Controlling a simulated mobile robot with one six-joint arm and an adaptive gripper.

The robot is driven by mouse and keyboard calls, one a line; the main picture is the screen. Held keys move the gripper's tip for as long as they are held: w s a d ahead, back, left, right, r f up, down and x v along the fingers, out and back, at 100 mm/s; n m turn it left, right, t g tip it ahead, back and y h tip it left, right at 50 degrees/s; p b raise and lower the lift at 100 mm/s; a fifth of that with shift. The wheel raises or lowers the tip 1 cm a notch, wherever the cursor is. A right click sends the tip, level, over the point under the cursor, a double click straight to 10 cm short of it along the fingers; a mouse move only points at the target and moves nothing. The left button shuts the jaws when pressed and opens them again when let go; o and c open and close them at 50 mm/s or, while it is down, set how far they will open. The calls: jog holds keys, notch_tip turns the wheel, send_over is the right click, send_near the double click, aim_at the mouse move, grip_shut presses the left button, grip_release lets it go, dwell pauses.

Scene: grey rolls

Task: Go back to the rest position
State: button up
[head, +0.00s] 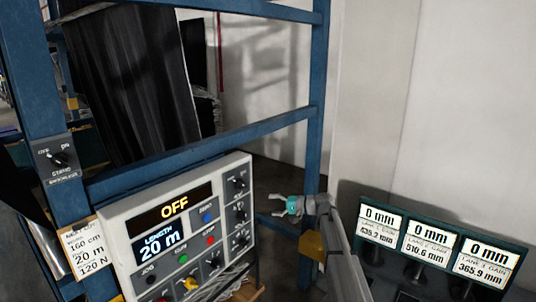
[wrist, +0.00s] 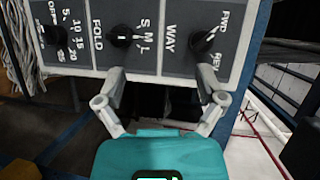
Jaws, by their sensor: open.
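My gripper (head: 291,207) shows in the head view just right of the control panel (head: 140,218), pointing left. In the wrist view my gripper (wrist: 163,82) has its two fingers spread wide, with nothing between them. The fingertips overlap the lower edge of the panel in that view; I cannot tell whether they touch it. Above them are the FOLD knob (wrist: 121,36) and, to the right, the WAY knob (wrist: 201,40). The panel's upper display reads OFF and the lower one LENGTH 20 m.
A blue frame (head: 317,100) stands around and behind the panel. A row of displays (head: 428,248) stands at the lower right. The pale wall (head: 410,100) at right is bare.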

jog(key=s+d+f+n+g+h+b, duration=0.15)
jog(key=s+f+h+b, duration=0.35)
jog(key=s+f, duration=0.75)
jog(key=s+d+f+h+b, duration=0.3)
jog(key=s+d+f+b, duration=0.1)
jog(key=s+f, duration=0.3)
jog(key=s+d+f+g+h+b, duration=0.1)
jog(key=s+d+f+h+b, duration=0.3)
jog(key=s+f+b, duration=0.2)
jog(key=s+d+f+g+h+b, duration=0.1)
jog(key=s+d+f+h+b, duration=0.2)
jog(key=s+f, duration=0.6)
jog(key=shift+s+d+f+n+h+b, duration=0.25)
jog(key=shift+d+f+n+h+b, duration=0.2)
jog(key=shift+d+f+b, duration=0.8)
jog(key=shift+a+f+g, duration=0.25)
jog(key=shift+f, duration=0.05)
